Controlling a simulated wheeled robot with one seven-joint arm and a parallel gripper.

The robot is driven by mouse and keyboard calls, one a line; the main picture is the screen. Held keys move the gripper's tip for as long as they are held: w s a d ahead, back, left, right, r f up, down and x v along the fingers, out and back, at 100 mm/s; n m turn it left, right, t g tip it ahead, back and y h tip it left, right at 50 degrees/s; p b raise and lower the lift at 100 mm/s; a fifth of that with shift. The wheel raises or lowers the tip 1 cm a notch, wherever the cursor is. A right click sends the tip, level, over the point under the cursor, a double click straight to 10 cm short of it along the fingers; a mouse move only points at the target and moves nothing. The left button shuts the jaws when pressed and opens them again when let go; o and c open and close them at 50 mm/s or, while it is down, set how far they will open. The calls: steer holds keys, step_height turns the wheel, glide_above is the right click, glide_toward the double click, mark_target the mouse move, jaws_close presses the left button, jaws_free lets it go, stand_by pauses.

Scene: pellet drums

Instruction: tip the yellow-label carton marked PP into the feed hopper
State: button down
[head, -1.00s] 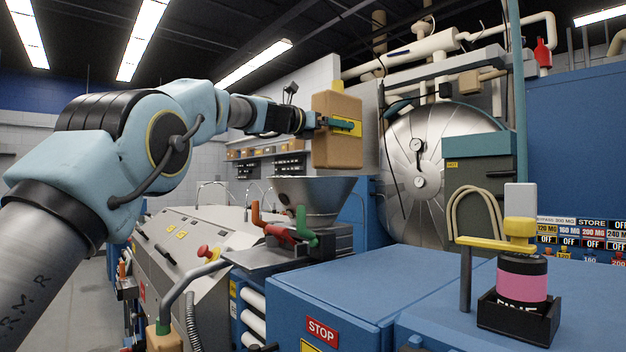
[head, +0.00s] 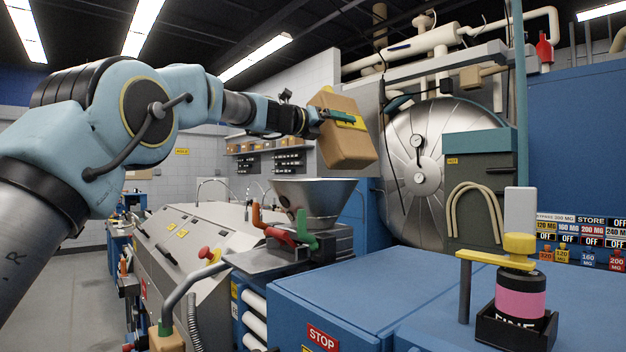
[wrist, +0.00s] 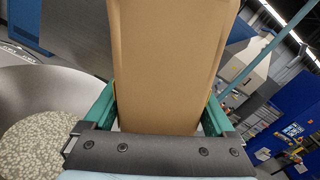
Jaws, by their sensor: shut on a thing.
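My gripper (head: 323,117) is shut on a brown carton (head: 343,143) with a yellow label (head: 346,120). I cannot read the print on the label. The carton is tilted in the head view, above and slightly right of the grey feed hopper (head: 318,198), apart from it. In the wrist view, the carton (wrist: 172,60) fills the middle between the green fingers of my gripper (wrist: 168,112). The hopper's bowl (wrist: 60,82) shows at the left there, with pale pellets (wrist: 38,143) inside. No pellets are seen falling. The carton's mouth is not clearly visible.
Red and green handles (head: 282,235) stand at the hopper's base. A blue cabinet (head: 370,285) with a STOP sign is in front. A pink-banded container (head: 520,293) sits in a black holder at the right. More cartons (head: 262,143) stand on a back shelf.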

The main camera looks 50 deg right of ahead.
mark_target(345, 168)
steer(key=shift+s+r+n, duration=0.1)
steer(key=shift+r+n, duration=0.05)
steer(key=shift+n, duration=0.15)
steer(key=shift+s+f+n+b, duration=0.1)
steer(key=shift+f+n+b, duration=0.35)
steer(key=shift+f+n, duration=0.55)
steer(key=f, duration=0.1)
steer(key=f+b, duration=0.1)
steer(key=f+n+b, duration=0.1)
steer(key=shift+s+f, duration=0.15)
steer(key=shift+s, duration=0.15)
steer(key=shift+s+a+f+n+b, duration=0.15)
steer(key=shift+s+n+b, duration=0.1)
steer(key=shift+n+b, duration=0.15)
steer(key=shift+s+f+n+b, duration=0.45)
steer(key=shift+f+n, duration=0.1)
steer(key=shift+n, duration=0.15)
steer(key=shift+s+r+p, duration=0.15)
steer(key=shift+r+p, duration=0.15)
steer(key=shift+p, duration=0.2)
steer(key=shift+s+n, duration=0.1)
steer(key=shift+n, duration=0.3)
steer(key=shift+f, duration=0.2)
steer(key=shift+s+n, duration=0.1)
steer(key=shift+n, duration=0.2)
